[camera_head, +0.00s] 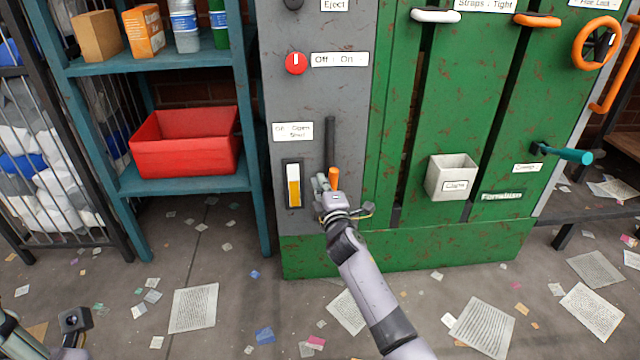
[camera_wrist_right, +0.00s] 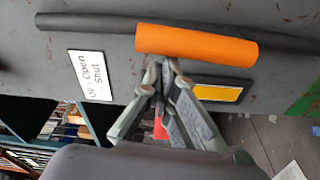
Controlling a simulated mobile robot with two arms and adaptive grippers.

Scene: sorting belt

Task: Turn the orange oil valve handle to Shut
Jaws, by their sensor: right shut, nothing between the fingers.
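The orange oil valve handle (camera_head: 334,176) sits at the lower end of a dark vertical bar (camera_head: 330,135) on the grey panel. In the right wrist view the orange handle (camera_wrist_right: 197,45) lies along the bar, just beyond my fingertips. The label (camera_head: 293,131) above left reads "Oil: Open - Shut". My right gripper (camera_head: 321,184) is shut and empty at the handle's lower left; its fingertips (camera_wrist_right: 163,66) overlap the handle's edge in the wrist view, and I cannot tell if they touch. Part of my left gripper (camera_head: 72,325) shows at the bottom left; its fingers are unclear.
A yellow and white sight gauge (camera_head: 294,186) is left of the handle. A red knob (camera_head: 296,63) is above. A grey box (camera_head: 452,177) is on the green machine to the right. A teal shelf (camera_head: 190,182) with a red bin (camera_head: 186,143) stands left. Papers litter the floor.

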